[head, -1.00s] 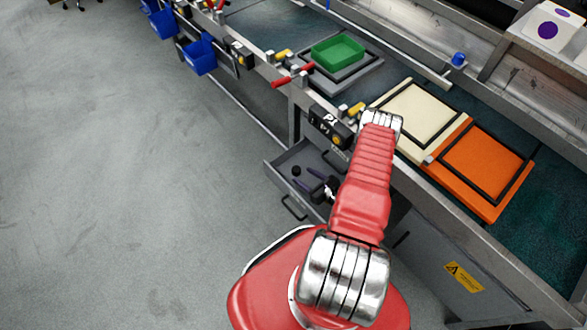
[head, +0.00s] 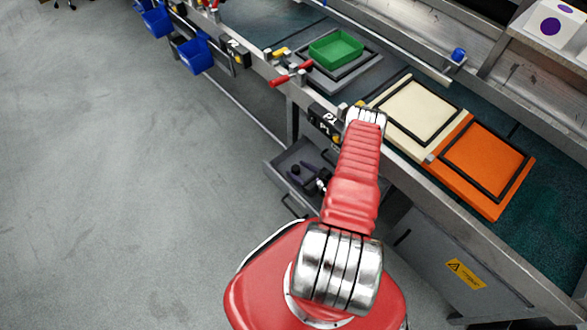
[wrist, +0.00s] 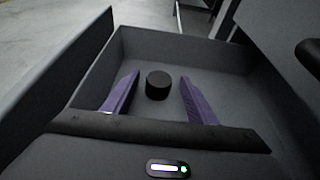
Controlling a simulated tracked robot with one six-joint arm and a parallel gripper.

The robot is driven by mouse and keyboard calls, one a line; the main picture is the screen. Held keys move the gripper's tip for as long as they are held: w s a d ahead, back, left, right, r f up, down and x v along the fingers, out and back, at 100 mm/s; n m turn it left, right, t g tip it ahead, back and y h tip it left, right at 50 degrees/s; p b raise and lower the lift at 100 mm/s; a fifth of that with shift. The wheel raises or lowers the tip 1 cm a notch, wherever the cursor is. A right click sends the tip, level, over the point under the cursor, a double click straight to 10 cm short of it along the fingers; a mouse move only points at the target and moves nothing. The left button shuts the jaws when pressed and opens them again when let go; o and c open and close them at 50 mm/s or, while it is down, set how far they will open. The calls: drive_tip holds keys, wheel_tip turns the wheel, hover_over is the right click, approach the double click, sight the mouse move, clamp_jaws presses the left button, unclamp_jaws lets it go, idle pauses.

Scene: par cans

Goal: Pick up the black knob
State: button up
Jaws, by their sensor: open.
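The black knob (wrist: 158,86) is a short dark cylinder standing on the floor of an open grey drawer (wrist: 225,52). In the head view the knob (head: 295,170) is a small dark spot near the drawer's left side. My gripper (wrist: 159,88) is open, with its two purple fingers reaching into the drawer. In the wrist view the knob shows between the fingers, apart from both. In the head view my gripper (head: 311,177) is just right of the knob and partly hidden by my arm.
The drawer walls stand close around my gripper. The workbench above carries a green tray (head: 336,47), a cream panel (head: 415,108) and an orange panel (head: 480,160). Blue bins (head: 195,55) hang along its front edge. The floor to the left is clear.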

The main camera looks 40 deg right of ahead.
drive_tip(key=shift+c, duration=0.2)
drive_tip(key=c, duration=1.1)
